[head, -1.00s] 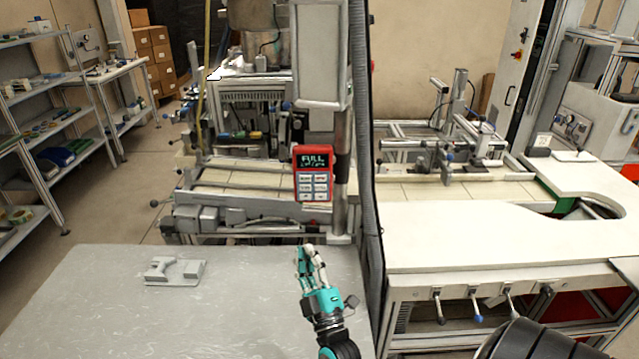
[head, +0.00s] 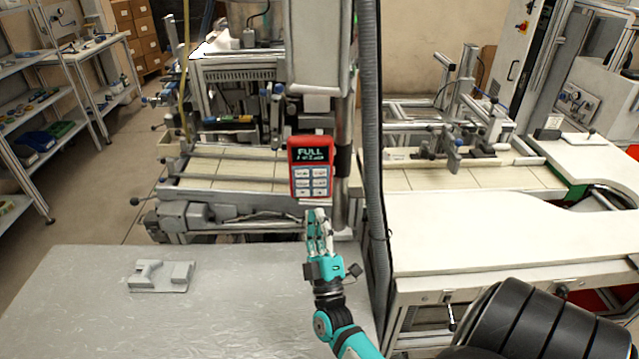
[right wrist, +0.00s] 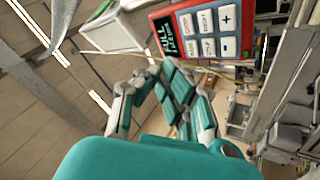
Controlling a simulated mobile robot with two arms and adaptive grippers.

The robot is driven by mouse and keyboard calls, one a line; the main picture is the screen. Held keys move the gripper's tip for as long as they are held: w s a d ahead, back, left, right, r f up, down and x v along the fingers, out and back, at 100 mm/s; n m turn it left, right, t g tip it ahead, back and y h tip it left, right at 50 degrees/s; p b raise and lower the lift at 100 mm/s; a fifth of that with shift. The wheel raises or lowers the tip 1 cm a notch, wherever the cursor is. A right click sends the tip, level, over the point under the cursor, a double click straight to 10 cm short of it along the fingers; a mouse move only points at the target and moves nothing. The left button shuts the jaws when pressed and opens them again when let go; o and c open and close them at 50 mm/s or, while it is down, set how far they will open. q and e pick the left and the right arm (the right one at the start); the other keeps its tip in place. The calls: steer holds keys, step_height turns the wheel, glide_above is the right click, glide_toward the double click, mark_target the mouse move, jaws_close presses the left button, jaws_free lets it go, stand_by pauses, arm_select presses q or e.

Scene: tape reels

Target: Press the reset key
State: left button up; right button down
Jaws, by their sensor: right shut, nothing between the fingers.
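A red control box (head: 312,166) with a dark display reading FULL and a pad of several white keys hangs at the machine's front in the head view. The right wrist view shows the box (right wrist: 158,16) turned on its side, with plus and minus keys at one end. The other labels are too small to read, so I cannot tell which key is reset. My right gripper (head: 318,213) is shut and empty, fingertips just below the box. In the right wrist view its fingers (right wrist: 160,72) appear apart from the keys. My left gripper is not in view.
A grey table (head: 80,310) lies in front, with a grey bracket-like part (head: 165,278) on it. A white bench (head: 490,235) stands to the right. Shelves (head: 45,120) stand far left.

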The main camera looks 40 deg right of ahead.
mark_target(320, 183)
steer(key=w+d+b, duration=0.1)
steer(key=w+d, duration=0.1)
steer(key=w, duration=0.1)
steer(key=w+d+b, duration=0.2)
steer(key=w+d, duration=0.1)
steer(key=shift+w+d+b, duration=0.2)
steer(key=shift+b, duration=0.1)
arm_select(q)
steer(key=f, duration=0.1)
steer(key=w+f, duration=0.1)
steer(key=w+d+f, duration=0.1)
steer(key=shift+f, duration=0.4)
arm_select(e)
steer(key=shift+w+d, duration=0.1)
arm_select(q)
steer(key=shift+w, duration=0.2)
arm_select(e)
steer(key=shift+w, duration=0.1)
stand_by(0.3)
steer(key=shift+w+d, duration=0.2)
steer(key=shift+d, duration=0.05)
